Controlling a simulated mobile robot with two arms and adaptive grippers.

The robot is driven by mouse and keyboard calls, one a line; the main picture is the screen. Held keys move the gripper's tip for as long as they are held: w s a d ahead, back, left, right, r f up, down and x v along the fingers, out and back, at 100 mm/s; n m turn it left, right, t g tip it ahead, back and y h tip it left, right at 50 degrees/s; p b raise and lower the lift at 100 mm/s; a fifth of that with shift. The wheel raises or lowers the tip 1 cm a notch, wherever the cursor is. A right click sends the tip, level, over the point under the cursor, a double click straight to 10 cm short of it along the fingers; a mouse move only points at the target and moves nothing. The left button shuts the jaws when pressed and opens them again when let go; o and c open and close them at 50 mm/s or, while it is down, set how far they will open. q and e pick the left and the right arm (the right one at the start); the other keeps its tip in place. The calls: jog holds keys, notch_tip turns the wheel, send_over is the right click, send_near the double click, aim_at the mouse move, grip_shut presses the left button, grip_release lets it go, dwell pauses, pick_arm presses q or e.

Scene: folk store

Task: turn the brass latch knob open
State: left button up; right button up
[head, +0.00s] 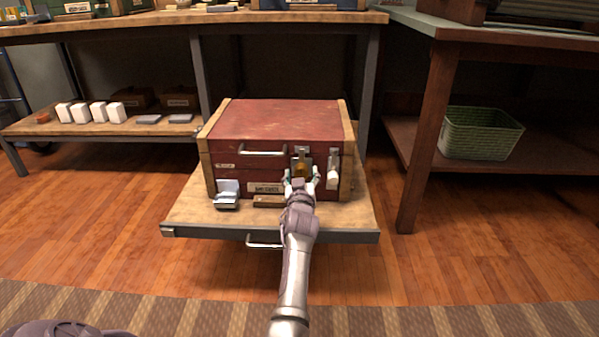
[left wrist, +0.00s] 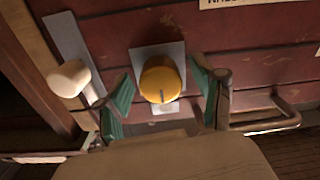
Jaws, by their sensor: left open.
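The brass latch knob (head: 301,171) sits on a grey metal plate on the front of a red wooden chest (head: 270,120), right of centre. In the left wrist view the knob (left wrist: 161,80) is round and yellow with a dark mark at its lower edge. My left gripper (head: 301,181) is at the chest front, at the knob. In the left wrist view the open left gripper (left wrist: 161,73) has one green-padded finger on each side of the knob, with visible gaps. My right gripper is not in view.
A white-knobbed lever (head: 333,170) is close to the right of the latch. A bar handle (head: 262,153) is to the left. The chest stands on a pulled-out wooden drawer board (head: 190,212). A table leg (head: 428,140) and green basket (head: 480,133) are to the right.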

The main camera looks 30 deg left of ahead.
pick_arm(q)
jog(key=shift+w, duration=0.1)
jog(key=shift+r, duration=0.1)
jog(key=c, duration=1.1)
jog(key=shift+c, duration=0.2)
